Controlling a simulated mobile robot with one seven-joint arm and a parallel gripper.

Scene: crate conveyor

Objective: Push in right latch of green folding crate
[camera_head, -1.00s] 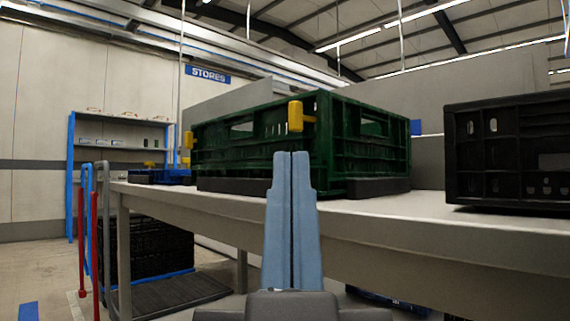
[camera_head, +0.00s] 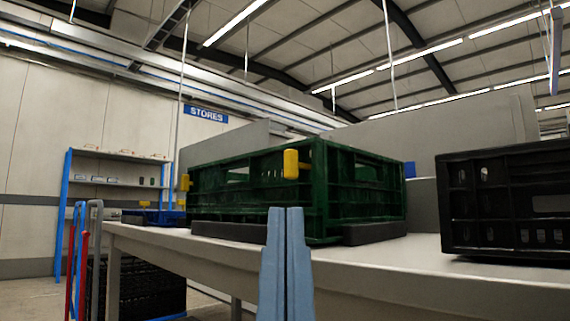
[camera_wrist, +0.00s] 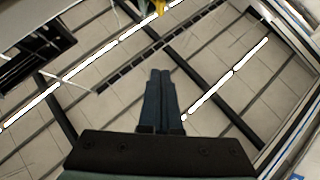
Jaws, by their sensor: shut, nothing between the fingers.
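The green folding crate (camera_head: 341,200) stands upright on a dark base on the grey bench in the head view. Its yellow right latch (camera_head: 291,164) sticks out near the crate's front corner. A second yellow latch (camera_head: 185,182) is at the crate's left end. My gripper (camera_head: 286,210) is shut and empty, pointing up. In the picture its tips are just below the right latch, apart from it. In the wrist view my gripper (camera_wrist: 160,72) is shut and points toward the ceiling. The crate cannot be made out clearly in that view.
A black crate (camera_head: 507,199) stands on the bench (camera_head: 180,243) at the right. A blue crate (camera_head: 160,217) is at the bench's far left end. A shelf (camera_head: 118,170) and a trolley with red and blue handles stand beyond. The bench's front edge runs close to my gripper.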

